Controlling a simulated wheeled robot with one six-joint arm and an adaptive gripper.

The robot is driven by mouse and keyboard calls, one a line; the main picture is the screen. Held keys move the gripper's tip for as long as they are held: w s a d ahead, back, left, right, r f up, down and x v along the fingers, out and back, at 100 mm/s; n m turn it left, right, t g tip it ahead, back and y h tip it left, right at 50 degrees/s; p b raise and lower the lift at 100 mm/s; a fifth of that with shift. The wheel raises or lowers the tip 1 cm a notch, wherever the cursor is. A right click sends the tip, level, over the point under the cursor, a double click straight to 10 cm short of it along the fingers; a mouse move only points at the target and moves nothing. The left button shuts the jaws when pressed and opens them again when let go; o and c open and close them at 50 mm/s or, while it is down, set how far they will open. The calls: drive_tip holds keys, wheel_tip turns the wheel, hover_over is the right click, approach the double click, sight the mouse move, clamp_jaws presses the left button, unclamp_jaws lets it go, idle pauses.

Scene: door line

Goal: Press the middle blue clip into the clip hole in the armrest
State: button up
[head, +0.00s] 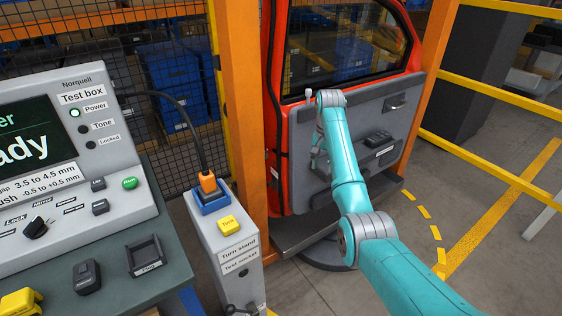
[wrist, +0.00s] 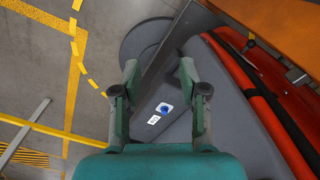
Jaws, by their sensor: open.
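A blue clip (wrist: 164,108) with a pale surround shows in the wrist view, on the grey armrest (wrist: 178,128) of the door panel, beside a small white label. I cannot tell how deep the clip sits. My gripper (wrist: 158,68) is open and empty, its two fingers spread left and right. The clip appears between the fingers, below their tips in the picture; contact cannot be told. In the head view my gripper (head: 319,152) is partly hidden by my teal arm, in front of the grey door panel (head: 364,112). The clip is not visible there.
The red door (head: 278,130) stands between orange posts, above a dark ledge and round base. A black switch block (head: 378,138) is on its panel. The test box (head: 85,150) and turn stand (head: 222,235) are on the left. Yellow rails (head: 490,90) run at right.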

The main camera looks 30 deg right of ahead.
drive_tip(key=w+a+r+n, duration=0.1)
drive_tip(key=w+a, duration=0.1)
drive_tip(key=a, duration=0.4)
drive_tip(key=w+a+r, duration=0.1)
drive_tip(key=w+a, duration=0.2)
drive_tip(key=a, duration=0.4)
drive_tip(key=shift+w+n, duration=0.35)
drive_tip(key=shift+n, duration=0.05)
drive_tip(key=shift+r, duration=0.1)
idle(2.4)
